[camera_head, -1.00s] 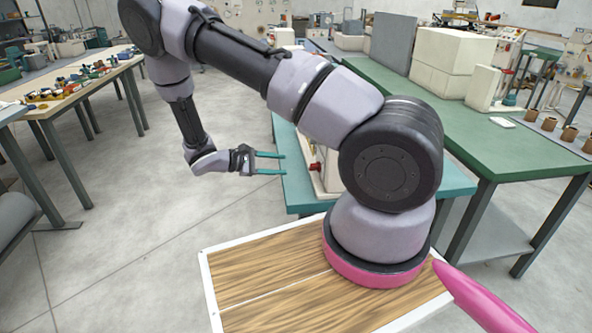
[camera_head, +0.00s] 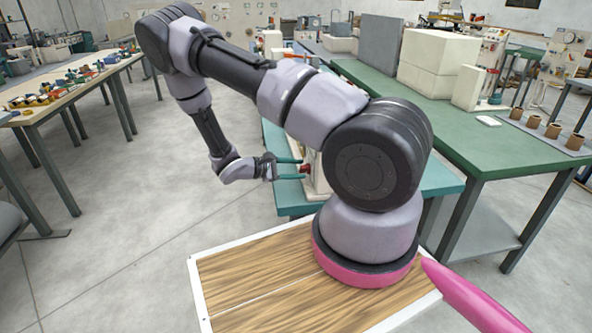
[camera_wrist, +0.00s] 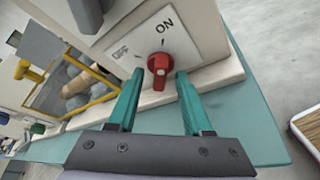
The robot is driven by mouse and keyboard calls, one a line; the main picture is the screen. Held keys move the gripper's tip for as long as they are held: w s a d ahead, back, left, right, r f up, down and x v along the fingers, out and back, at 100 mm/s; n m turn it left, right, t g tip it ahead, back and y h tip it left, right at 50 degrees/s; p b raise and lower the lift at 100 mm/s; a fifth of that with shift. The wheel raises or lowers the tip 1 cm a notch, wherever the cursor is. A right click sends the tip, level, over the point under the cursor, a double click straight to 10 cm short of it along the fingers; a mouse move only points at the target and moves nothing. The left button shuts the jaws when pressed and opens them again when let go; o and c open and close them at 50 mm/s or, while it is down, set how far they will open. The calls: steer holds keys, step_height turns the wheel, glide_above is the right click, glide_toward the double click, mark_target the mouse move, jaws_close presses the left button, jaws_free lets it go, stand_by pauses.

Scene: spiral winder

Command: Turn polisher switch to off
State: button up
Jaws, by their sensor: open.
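The polisher switch is a red knob (camera_wrist: 158,66) on a white plate (camera_wrist: 190,45) on the pale machine housing. ON is printed above the knob and OFF at its upper left. The knob's grip runs roughly up and down, in line with ON. My gripper (camera_wrist: 160,74) is open, with its teal fingertips on either side of the knob; contact is not clear. In the head view my gripper (camera_head: 300,169) is at the red knob, at the left side of the machine, which is mostly hidden behind my arm.
The machine stands on a teal table (camera_head: 287,195). Beside the knob in the wrist view is a yellow-framed part (camera_wrist: 85,100) with rollers. A green bench (camera_head: 440,130) stands at the right, and a parts table (camera_head: 75,90) at the left. Open floor (camera_head: 150,220) lies between.

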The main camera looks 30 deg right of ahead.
jaws_close()
steer(key=shift+w+r+n+g+y, duration=0.15)
steer(key=shift+n+g+y, duration=0.45)
steer(key=shift+n, duration=0.6)
steer(key=n+g, duration=0.2)
steer(key=n, duration=0.1)
steer(key=shift+w+g+y, duration=0.2)
steer(key=shift+g+y, duration=0.1)
steer(key=shift+w+d+n+g, duration=0.15)
steer(key=shift+n+g, duration=0.65)
steer(key=shift+n, duration=0.4)
steer(key=shift+w+n+g, duration=0.15)
steer(key=shift+n+g, duration=0.65)
steer(key=shift+n, duration=0.7)
